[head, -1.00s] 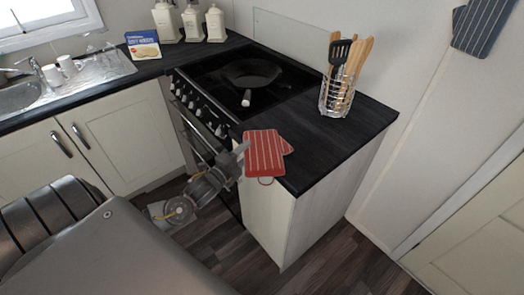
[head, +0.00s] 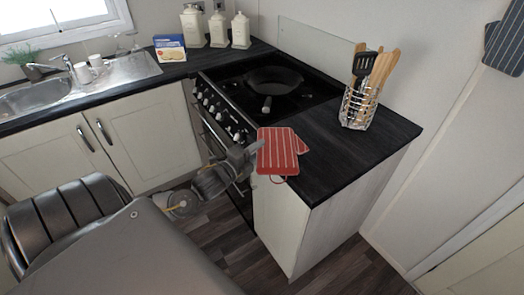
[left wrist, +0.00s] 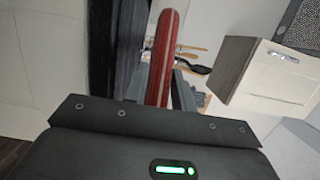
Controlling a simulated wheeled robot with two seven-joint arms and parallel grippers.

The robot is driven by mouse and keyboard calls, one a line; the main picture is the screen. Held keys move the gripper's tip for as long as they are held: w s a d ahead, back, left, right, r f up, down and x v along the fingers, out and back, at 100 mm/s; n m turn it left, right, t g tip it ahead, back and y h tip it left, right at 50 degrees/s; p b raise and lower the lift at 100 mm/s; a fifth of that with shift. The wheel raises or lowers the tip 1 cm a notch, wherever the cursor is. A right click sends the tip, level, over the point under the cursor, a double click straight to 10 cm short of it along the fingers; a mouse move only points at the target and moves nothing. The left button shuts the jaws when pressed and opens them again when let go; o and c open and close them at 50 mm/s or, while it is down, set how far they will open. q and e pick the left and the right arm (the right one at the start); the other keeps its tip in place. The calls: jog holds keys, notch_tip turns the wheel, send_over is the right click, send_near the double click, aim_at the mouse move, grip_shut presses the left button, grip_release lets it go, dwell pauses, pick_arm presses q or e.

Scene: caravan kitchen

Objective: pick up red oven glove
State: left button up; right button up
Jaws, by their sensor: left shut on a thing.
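The red oven glove (head: 279,151) with pale stripes shows at the front edge of the dark worktop (head: 345,155), right of the cooker. Its hanging loop is at the lower end. My left gripper (head: 250,156) reaches it from the left and is shut on its left side. In the left wrist view the glove (left wrist: 165,55) appears edge-on as a red strip rising from between the jaws. I cannot tell whether the glove still touches the worktop. My right gripper is not in view.
A black pan (head: 274,79) sits on the cooker hob (head: 235,85), its handle towards the front. A wire utensil holder (head: 359,107) stands on the worktop behind the glove. The sink (head: 40,98) and canisters (head: 241,31) are farther left and back.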

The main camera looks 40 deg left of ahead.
pick_arm(q)
jog(key=s+a+r, duration=0.8)
jog(key=a, duration=0.1)
jog(key=shift+s+a+r, duration=0.2)
jog(key=shift+a, duration=0.1)
jog(key=shift+f, duration=0.1)
dwell(0.7)
